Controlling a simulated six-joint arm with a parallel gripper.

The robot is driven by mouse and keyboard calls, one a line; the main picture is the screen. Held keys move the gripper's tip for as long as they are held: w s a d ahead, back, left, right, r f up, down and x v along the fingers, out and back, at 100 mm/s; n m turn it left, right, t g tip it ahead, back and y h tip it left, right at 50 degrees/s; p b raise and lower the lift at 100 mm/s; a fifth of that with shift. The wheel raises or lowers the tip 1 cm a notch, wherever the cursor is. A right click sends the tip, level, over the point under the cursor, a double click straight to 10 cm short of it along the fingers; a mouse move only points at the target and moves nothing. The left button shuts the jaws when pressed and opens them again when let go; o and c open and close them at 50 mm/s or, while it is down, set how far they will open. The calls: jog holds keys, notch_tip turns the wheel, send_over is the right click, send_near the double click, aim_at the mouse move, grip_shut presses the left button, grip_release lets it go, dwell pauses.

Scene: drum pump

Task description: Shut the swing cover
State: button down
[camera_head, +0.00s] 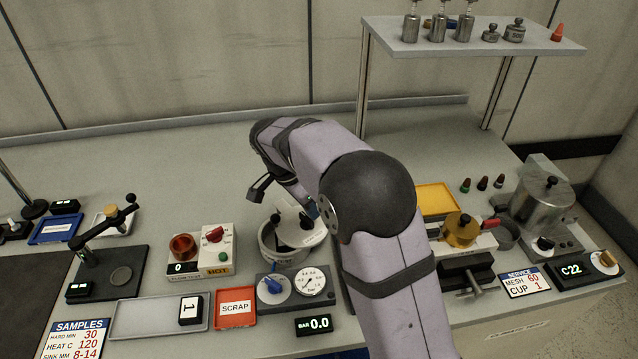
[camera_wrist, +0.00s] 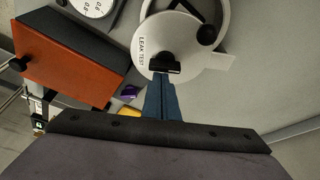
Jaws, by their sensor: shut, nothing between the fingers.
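The swing cover (camera_wrist: 152,38) is a pale disc marked LEAK TEST. In the wrist view it lies over part of a round pale pot (camera_wrist: 222,12), offset to one side. In the head view the cover (camera_head: 312,236) sits at the upper right of the pot (camera_head: 272,250), leaving part of the mouth uncovered. Black knobs stand on or beside it. My gripper (camera_wrist: 164,76) is shut and empty, its blue fingers at the cover's edge by a black block. I cannot tell whether they touch. In the head view my arm hides most of the gripper.
A vacuum gauge box (camera_head: 296,284) stands in front of the pot. A heater box with a red knob (camera_head: 214,234) is to the left. The orange-and-black block (camera_wrist: 65,62) is beside the fingers in the wrist view. The bench behind the pot is clear.

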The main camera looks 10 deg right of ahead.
aim_at(304, 232)
jog(key=a+m, duration=0.1)
jog(key=s+a+m, duration=0.1)
jog(key=a+m+g, duration=0.1)
jog(key=m, duration=0.1)
jog(key=shift+s+a, duration=0.25)
jog(key=shift+s, duration=0.15)
jog(key=shift+s+a, duration=0.1)
jog(key=shift+a, duration=0.15)
jog(key=shift+s+a, duration=0.1)
jog(key=shift+a, duration=0.4)
jog(key=shift+d, duration=0.55)
jog(key=d, duration=0.1)
jog(key=d+r, duration=0.1)
jog(key=shift+d+b, duration=0.35)
jog(key=shift+b, duration=0.05)
jog(key=v, duration=0.9)
jog(key=shift+w+a, duration=0.25)
jog(key=shift+w, duration=0.05)
jog(key=shift+s+d+f, duration=0.1)
